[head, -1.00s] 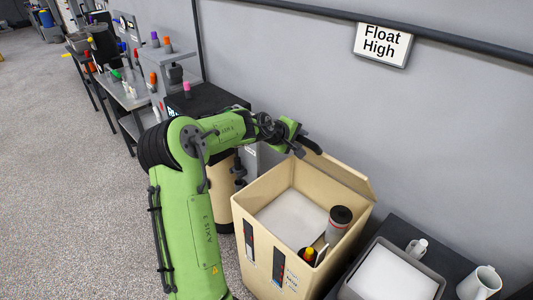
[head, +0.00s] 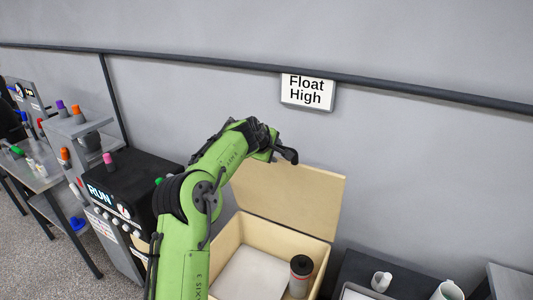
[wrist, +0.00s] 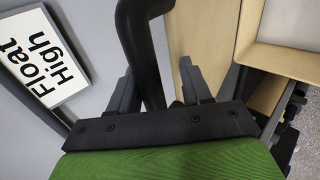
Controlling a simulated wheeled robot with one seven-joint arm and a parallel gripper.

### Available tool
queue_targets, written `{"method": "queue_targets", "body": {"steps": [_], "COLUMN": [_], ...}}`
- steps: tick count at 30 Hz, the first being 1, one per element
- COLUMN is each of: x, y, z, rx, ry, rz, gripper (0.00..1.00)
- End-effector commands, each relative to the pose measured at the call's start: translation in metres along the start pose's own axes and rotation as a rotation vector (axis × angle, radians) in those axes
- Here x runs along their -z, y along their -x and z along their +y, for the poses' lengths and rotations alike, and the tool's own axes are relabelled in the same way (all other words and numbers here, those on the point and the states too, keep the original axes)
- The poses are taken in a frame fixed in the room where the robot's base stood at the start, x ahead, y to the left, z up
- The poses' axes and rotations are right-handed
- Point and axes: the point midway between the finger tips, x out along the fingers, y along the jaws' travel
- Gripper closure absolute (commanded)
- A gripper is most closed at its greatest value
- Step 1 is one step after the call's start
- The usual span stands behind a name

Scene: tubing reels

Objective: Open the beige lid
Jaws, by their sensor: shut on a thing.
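The beige lid (head: 297,192) stands raised, roughly upright, along the wall side of the beige box (head: 317,251). Its broad inner face shows in the head view. My gripper (head: 285,157) is at the lid's upper edge. In the wrist view a dark curved bar (wrist: 143,45), which looks like the lid's handle, runs between the two fingers of my gripper (wrist: 158,88). The gripper is shut on it. The lid's beige surface (wrist: 203,40) lies to the right of the bar there. The lid's upper left corner is partly hidden by my arm.
The grey wall with a "Float High" sign (head: 307,91) is close behind the gripper. A black machine (head: 128,185) stands left, white mugs (head: 447,291) right.

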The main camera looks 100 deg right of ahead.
Motion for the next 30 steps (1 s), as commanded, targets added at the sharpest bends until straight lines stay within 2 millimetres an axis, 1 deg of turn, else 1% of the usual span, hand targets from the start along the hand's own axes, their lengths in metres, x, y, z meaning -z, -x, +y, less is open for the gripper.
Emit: {"method": "queue_targets", "body": {"steps": [1, 13, 14, 26, 28, 30], "x": [-0.001, -0.001, -0.001, -0.001, 0.0, 0.001], "y": [-0.007, -0.008, -0.008, -0.004, 0.003, 0.016], "z": [-0.008, -0.01, -0.01, -0.006, -0.005, -0.005], "rx": [0.024, 0.033, 0.033, 0.023, 0.019, 0.017], "ry": [0.003, 0.003, 0.003, 0.002, 0.002, 0.001], "rz": [-0.002, -0.002, -0.002, -0.001, 0.0, 0.002], "gripper": [1.0, 1.0, 0.5, 0.49, 0.49, 0.49]}}
